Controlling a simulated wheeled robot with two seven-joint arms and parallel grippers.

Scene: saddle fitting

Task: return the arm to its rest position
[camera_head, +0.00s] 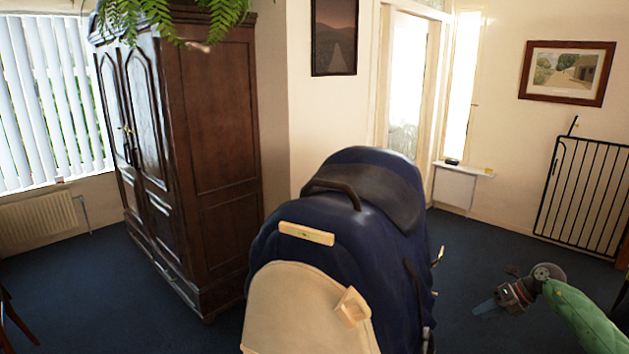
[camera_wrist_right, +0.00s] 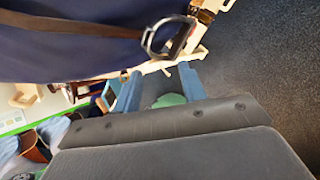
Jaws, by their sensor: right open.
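My right gripper (camera_head: 485,307) is at the lower right of the head view, at the end of my green arm. It hangs over the dark blue floor, to the right of the saddle stand and apart from it. In the right wrist view its two blue fingers (camera_wrist_right: 158,90) are spread, with nothing seen held between them. A metal stirrup or buckle (camera_wrist_right: 168,36) on a brown strap shows beyond the fingers; I cannot tell how near it is. My left gripper is not in view.
A wooden wardrobe (camera_head: 215,130) stands left. A black gate (camera_head: 585,195) leans at the right wall. Floor (camera_head: 490,250) right of the stand is clear.

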